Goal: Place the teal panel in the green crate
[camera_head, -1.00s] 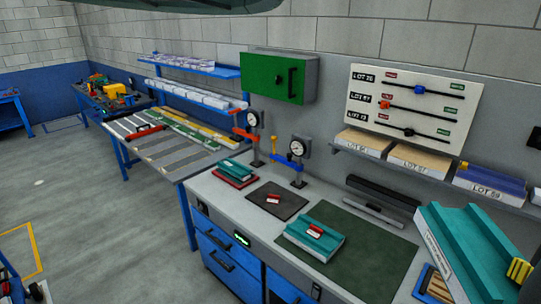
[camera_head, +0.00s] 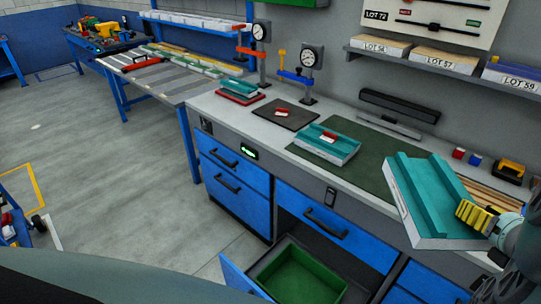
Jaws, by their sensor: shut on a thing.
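My gripper (camera_head: 483,216) has yellow fingers and is shut on the right edge of a large teal panel (camera_head: 428,185) with a pale core and white base. The panel is tilted and held up at the right, in front of the worktop. A green crate (camera_head: 318,286) sits in an open lower drawer at the bottom middle, below and left of the panel. Its visible floor looks empty, and its near part is cut off by the picture edge.
A second teal panel with a red tag (camera_head: 326,146) lies on the dark green mat (camera_head: 372,165). Another teal block (camera_head: 238,86) lies on a red one at the worktop's far end. The blue drawer front (camera_head: 243,280) juts out beside the crate.

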